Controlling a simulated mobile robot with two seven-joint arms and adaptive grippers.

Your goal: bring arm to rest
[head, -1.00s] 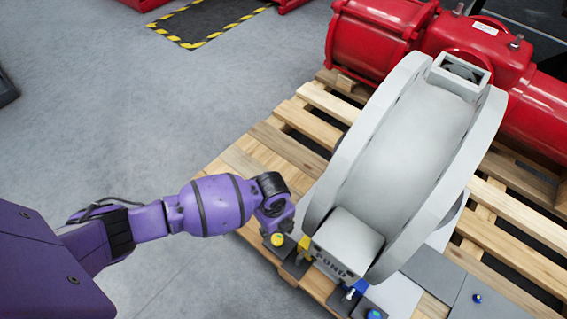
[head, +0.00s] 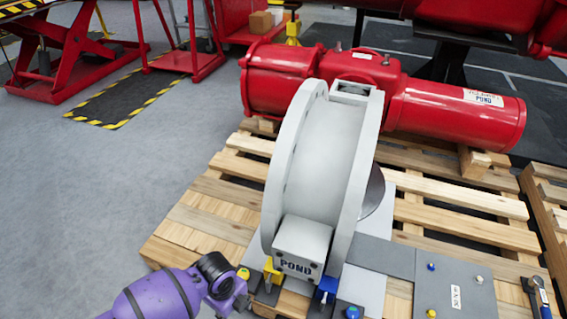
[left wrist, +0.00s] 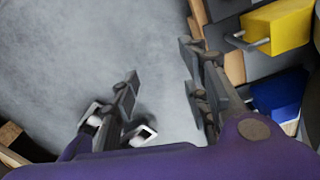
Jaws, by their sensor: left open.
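My left arm, purple with a dark wrist joint, comes in at the bottom left of the head view. Its wrist is beside the left front edge of the grey POND valve actuator (head: 325,150). In the left wrist view my left gripper (left wrist: 160,72) is open, its two dark fingers apart with only grey floor between them. A yellow block (left wrist: 277,30) and a blue block (left wrist: 278,98) lie to the right of the fingers, apart from them. In the head view the fingertips cannot be made out. My right gripper is not in view.
The actuator stands on a wooden pallet (head: 195,222) with a red cylinder (head: 455,108) behind it. Grey plates with coloured knobs and a dark tool (head: 537,297) lie at right. Open floor (head: 80,200) spreads left. A red lift (head: 75,65) stands at the back left.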

